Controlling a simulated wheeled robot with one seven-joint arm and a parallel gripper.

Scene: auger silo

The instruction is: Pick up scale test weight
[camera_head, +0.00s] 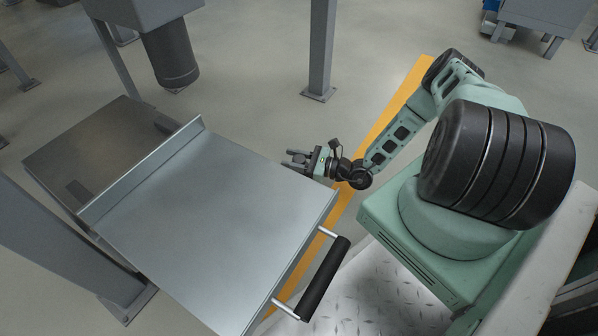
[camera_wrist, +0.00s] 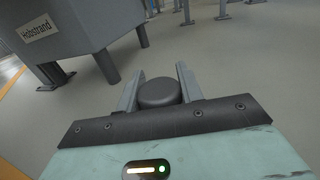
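My gripper (camera_head: 293,158) is out in front of my arm, close to the far right edge of the metal tray. In the wrist view its two fingers (camera_wrist: 160,80) stand apart on either side of a dark grey round piece with a flat top, which looks like the scale test weight (camera_wrist: 158,92). The fingers appear to touch its sides. Its lower part is hidden behind the dark bar of the gripper. In the head view this piece is too small to make out clearly. No other weight shows on the tray.
The empty metal tray (camera_head: 210,205) has a black handle (camera_head: 323,280) toward me. A low dark plate (camera_head: 90,140) lies beyond it. A hopper with a dark spout (camera_head: 170,55) hangs at the top left. Grey posts (camera_head: 321,50) stand around.

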